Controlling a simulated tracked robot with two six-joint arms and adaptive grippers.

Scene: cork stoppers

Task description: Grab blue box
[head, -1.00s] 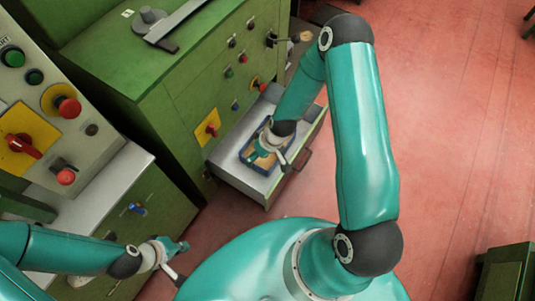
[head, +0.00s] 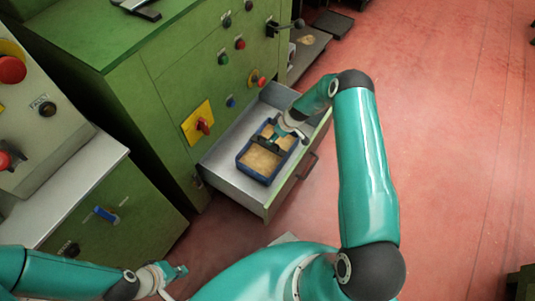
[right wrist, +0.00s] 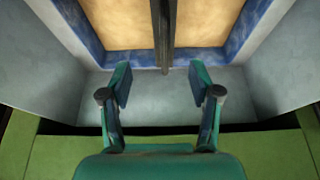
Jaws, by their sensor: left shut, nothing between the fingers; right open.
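The blue box (head: 242,166) lies in an open drawer of the green cabinet in the head view. It has blue walls, tan contents and a dark bar across its middle. Its near wall (right wrist: 95,48) and the bar (right wrist: 163,35) show at the top of the right wrist view. My right gripper (head: 285,139) is over the far end of the box. In the wrist view the right gripper (right wrist: 160,82) is open, with nothing between its fingers. Whether it touches the box I cannot tell. My left gripper (head: 180,271) is shut and empty at the lower left, away from the box.
The open drawer (head: 232,190) has grey metal walls around the box, with bare floor inside it. The green cabinet (head: 150,75) has knobs and a yellow switch plate (head: 197,122). A control panel stands at the left.

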